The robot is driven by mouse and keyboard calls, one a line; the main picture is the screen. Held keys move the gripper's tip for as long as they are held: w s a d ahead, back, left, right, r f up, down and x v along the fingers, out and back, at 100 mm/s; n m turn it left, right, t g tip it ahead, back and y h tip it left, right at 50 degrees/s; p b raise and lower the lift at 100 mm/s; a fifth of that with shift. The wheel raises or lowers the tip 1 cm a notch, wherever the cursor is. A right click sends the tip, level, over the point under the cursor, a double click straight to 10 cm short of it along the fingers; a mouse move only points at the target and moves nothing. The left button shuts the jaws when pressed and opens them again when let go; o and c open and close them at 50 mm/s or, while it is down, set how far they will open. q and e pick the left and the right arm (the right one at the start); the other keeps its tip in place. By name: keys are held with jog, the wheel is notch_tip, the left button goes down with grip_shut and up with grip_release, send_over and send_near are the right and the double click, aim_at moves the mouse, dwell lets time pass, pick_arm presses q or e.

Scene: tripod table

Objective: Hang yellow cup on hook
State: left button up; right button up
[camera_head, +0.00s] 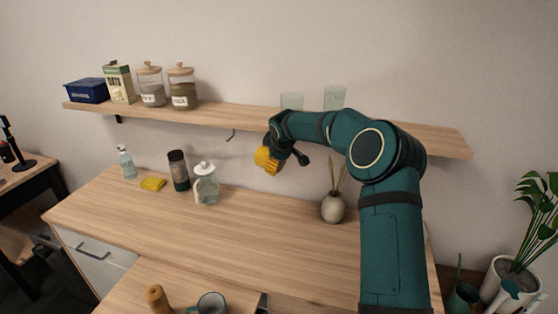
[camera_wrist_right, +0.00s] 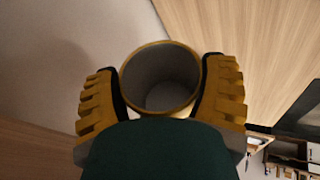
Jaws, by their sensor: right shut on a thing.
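The yellow cup (camera_head: 265,159) is held in the air in front of the wall, below the shelf. In the right wrist view the yellow cup (camera_wrist_right: 160,48) shows a yellow rim and a grey, empty inside. My right gripper (camera_head: 279,157) is shut on it, with one finger on each side in the wrist view (camera_wrist_right: 160,85). A small dark hook (camera_head: 231,136) hangs under the shelf, left of the cup in the head view. The cup and hook look apart. The cup's handle cannot be made out. My left gripper is not in view.
The wall shelf (camera_head: 240,117) carries a blue box, a carton, two jars and two glasses. On the counter (camera_head: 260,231) stand a spray bottle, a yellow sponge, a dark canister, a glass jar (camera_head: 205,185) and a vase (camera_head: 333,207). The middle of the counter is clear.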

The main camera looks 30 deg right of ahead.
jog(key=shift+s+f, duration=0.1)
jog(key=shift+f, duration=0.3)
jog(key=o, duration=1.2)
jog(key=s+a+r, duration=0.1)
jog(key=s+a, duration=0.4)
jog(key=s, duration=0.6)
jog(key=shift+s+r, duration=0.2)
jog(key=shift+r, duration=0.2)
